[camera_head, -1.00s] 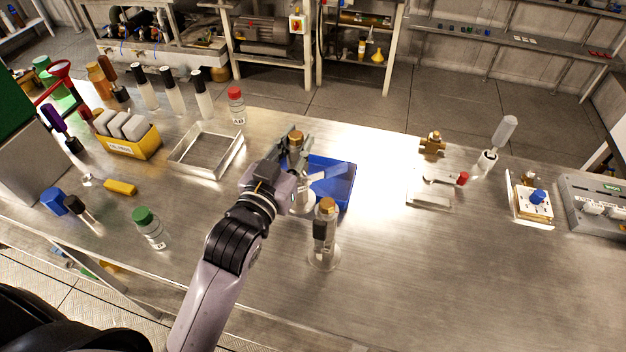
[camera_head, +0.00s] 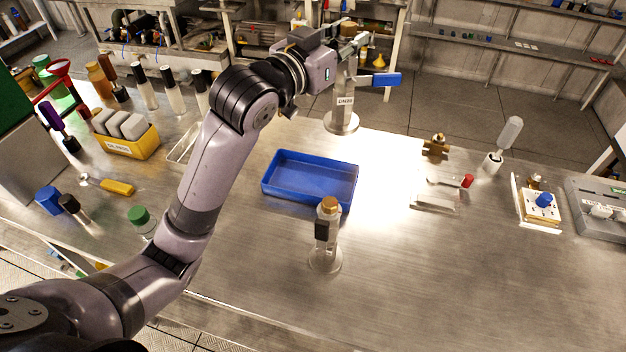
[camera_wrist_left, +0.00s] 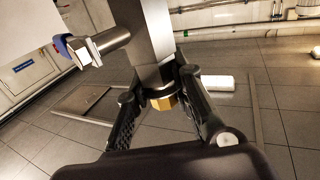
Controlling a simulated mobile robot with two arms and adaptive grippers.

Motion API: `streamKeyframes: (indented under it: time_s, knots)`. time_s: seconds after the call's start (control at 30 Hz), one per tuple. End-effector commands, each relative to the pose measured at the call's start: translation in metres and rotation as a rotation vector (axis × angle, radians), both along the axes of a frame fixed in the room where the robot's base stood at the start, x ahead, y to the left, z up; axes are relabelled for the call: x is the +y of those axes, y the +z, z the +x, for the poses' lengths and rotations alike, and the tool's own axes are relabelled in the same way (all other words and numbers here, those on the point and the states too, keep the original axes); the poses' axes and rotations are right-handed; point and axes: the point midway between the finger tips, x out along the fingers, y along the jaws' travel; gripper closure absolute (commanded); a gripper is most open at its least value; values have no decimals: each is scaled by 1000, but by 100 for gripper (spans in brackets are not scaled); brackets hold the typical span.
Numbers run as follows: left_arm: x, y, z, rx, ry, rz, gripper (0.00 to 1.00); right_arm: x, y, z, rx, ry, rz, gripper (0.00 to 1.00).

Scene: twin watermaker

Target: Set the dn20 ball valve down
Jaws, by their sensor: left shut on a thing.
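The dn20 ball valve, a grey metal body (camera_head: 343,97) with a round base, a label and a blue lever (camera_head: 380,80), hangs upright from my left gripper (camera_head: 350,43). It appears raised above the bench near the far edge, behind the blue tray; its exact height is hard to tell. In the left wrist view the fingers (camera_wrist_left: 165,105) close around the valve's brass-coloured end (camera_wrist_left: 163,102), with its grey body (camera_wrist_left: 146,40) beyond. My right gripper is not in view.
The blue tray (camera_head: 268,187) is empty. A brass fitting (camera_head: 436,146) and a red-tipped part (camera_head: 467,181) lie to the right. The front right bench is clear.

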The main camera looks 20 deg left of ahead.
Motion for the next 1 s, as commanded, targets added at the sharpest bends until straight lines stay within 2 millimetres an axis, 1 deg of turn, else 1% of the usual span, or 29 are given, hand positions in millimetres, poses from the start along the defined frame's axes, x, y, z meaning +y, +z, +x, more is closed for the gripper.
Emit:
streamKeyframes:
  time_s: [0.03,0.07,0.17,0.5,0.6,0.7,0.8,0.97,1.0]
  knots:
    - [0,2,0,-6,-2,-2,100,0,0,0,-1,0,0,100]
    - [0,0,0,-5,-3,-2,100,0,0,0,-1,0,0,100]
    - [0,-15,0,0,-3,-2,100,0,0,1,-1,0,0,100]
    - [0,-94,0,0,-2,-2,100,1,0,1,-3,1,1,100]
    - [0,-116,-1,0,-2,-2,100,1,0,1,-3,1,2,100]
    - [0,-133,0,-3,-3,-3,100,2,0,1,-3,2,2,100]
    - [0,-145,0,-6,-3,-3,100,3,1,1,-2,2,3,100]
    - [-1,-153,0,-9,-3,-2,100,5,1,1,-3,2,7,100]
    - [0,-157,0,-6,-3,-3,100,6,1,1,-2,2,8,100]
